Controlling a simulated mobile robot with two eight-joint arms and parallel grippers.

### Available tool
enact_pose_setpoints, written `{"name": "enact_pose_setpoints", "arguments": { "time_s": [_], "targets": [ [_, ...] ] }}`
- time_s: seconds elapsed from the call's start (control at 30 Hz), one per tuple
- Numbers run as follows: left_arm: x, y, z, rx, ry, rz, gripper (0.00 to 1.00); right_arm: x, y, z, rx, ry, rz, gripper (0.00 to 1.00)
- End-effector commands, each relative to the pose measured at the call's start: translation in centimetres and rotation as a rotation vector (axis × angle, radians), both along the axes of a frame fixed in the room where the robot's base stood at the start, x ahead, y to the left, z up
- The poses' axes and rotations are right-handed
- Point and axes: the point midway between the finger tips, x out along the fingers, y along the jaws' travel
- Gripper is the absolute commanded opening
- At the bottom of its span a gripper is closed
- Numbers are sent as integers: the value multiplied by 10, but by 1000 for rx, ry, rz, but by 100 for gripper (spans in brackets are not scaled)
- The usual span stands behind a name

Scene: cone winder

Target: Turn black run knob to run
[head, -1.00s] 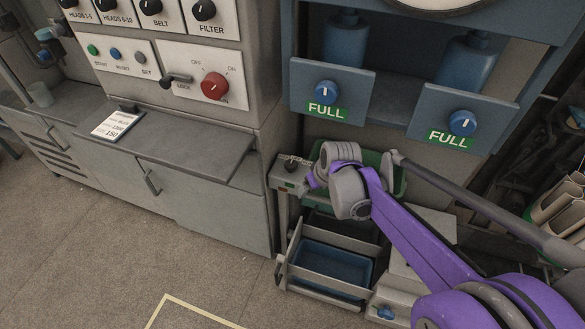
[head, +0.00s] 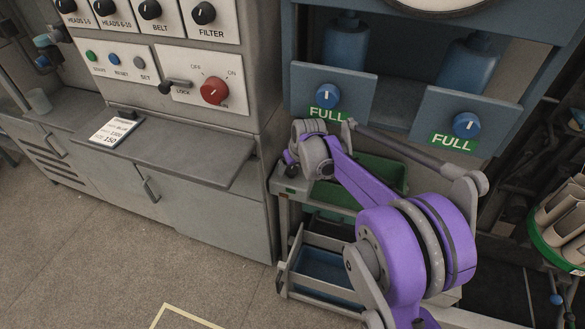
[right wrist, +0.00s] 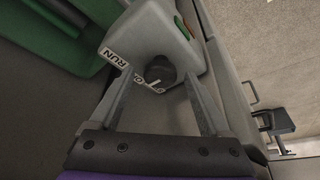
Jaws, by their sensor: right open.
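The black run knob (right wrist: 160,70) shows in the right wrist view on a grey control box (right wrist: 147,38) with white RUN and OFF labels. The OFF label is partly covered by the knob. My right gripper (right wrist: 159,77) is open, with one finger on each side of the knob; I cannot tell whether either finger touches it. In the head view my right gripper (head: 290,160) is over the box on the cart's left corner, and the knob is hidden behind it. My left gripper is not in view.
The cart holds a green tray (head: 375,172) and a lower blue bin (head: 325,270). A grey machine panel with a red knob (head: 214,91) and a shelf (head: 185,155) stands left. Blue panels with FULL labels (head: 328,114) are behind. Open floor lies at front left.

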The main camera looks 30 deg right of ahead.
Motion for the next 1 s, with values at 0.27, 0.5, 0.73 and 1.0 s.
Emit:
{"name": "enact_pose_setpoints", "arguments": {
  "time_s": [0.27,0.5,0.73,1.0],
  "targets": [
    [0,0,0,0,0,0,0,0,0,0,0,0,0,72],
    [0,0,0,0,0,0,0,0,0,0,0,0,0,28],
    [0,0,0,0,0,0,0,0,0,0,0,0,-1,0],
    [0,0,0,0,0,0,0,0,1,0,1,0,-49,0]
  ]
}}
